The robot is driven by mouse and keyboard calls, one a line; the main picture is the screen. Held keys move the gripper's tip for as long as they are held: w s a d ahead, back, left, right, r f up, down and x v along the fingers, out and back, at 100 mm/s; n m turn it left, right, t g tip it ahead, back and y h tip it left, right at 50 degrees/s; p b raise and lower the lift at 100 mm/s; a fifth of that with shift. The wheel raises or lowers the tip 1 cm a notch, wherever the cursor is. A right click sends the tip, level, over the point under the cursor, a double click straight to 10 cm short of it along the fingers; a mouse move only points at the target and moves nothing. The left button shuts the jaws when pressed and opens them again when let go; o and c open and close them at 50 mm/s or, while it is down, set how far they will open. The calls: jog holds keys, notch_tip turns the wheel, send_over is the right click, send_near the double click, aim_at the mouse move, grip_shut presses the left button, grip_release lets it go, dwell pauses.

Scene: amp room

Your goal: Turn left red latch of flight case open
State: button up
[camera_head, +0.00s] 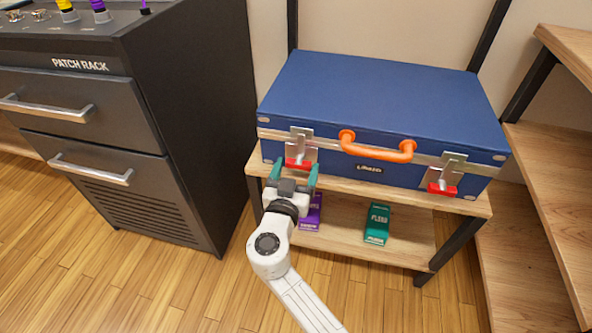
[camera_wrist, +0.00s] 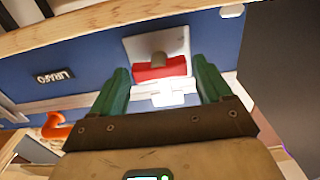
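The blue flight case (camera_head: 380,100) lies shut on the wooden shelf, with an orange handle (camera_head: 377,150) at its front. Its left latch has a silver plate and a red tab (camera_head: 298,164); the right latch also has a red tab (camera_head: 441,189). My gripper (camera_head: 294,174) is open in front of the left latch, its green fingers apart. In the wrist view, which is upside down, the left red tab (camera_wrist: 160,71) appears between the fingertips of my gripper (camera_wrist: 160,70). I see gaps on both sides; whether the tips reach the tab's depth is unclear.
A dark patch rack cabinet (camera_head: 185,90) stands to the left. The shelf edge (camera_head: 455,207) runs just below the case. A purple box (camera_head: 311,213) and a green box (camera_head: 377,224) sit on the lower board. Wooden shelves (camera_head: 520,200) stand at right.

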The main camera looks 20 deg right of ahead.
jog(key=c, duration=0.8)
jog(key=shift+n, duration=0.4)
jog(key=n+b, duration=0.1)
jog(key=n, duration=0.2)
jog(key=shift+f, duration=0.1)
jog(key=n, duration=0.4)
jog(key=shift+n+b, duration=0.3)
jog(key=n+p, duration=0.1)
jog(key=n, duration=0.4)
jog(key=shift+w+a, duration=0.1)
jog(key=shift+n+p, duration=0.95)
jog(key=shift+n, duration=1.25)
